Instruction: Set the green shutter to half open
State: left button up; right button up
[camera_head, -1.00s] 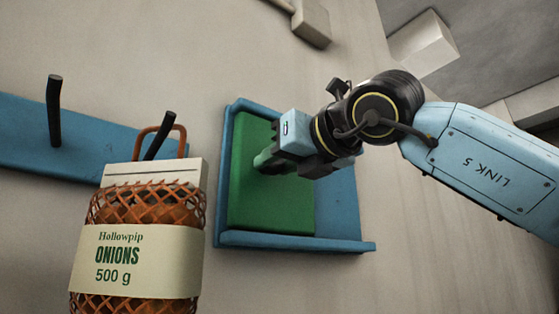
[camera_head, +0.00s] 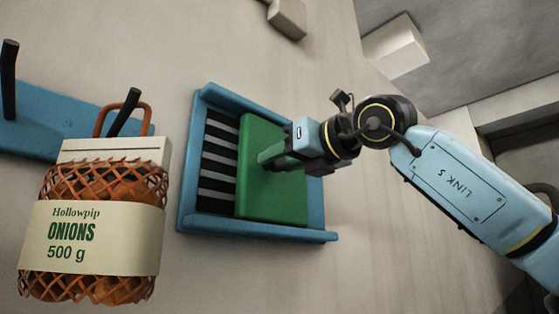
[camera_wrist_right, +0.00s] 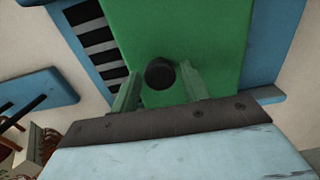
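The green shutter (camera_head: 262,195) sits in a blue wall frame (camera_head: 187,185). It covers the right part of the frame; dark and grey slats (camera_head: 217,165) show uncovered on the left. In the right wrist view the shutter (camera_wrist_right: 200,30) carries a round black knob (camera_wrist_right: 160,73). My right gripper (camera_head: 275,157) is at the shutter's face. My left gripper is not in view.
A netted onion sack (camera_head: 92,235) hangs at the left from a black peg on a blue rail (camera_head: 40,140). A pale block (camera_head: 397,47) is at the upper right, and a beige block (camera_head: 288,17) is above the frame. The wall below the frame is clear.

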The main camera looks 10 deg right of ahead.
jog(key=shift+o, duration=0.7)
jog(key=shift+s, duration=0.15)
jog(key=b+v, duration=0.4)
jog(key=v, duration=0.9)
jog(key=shift+f, duration=0.1)
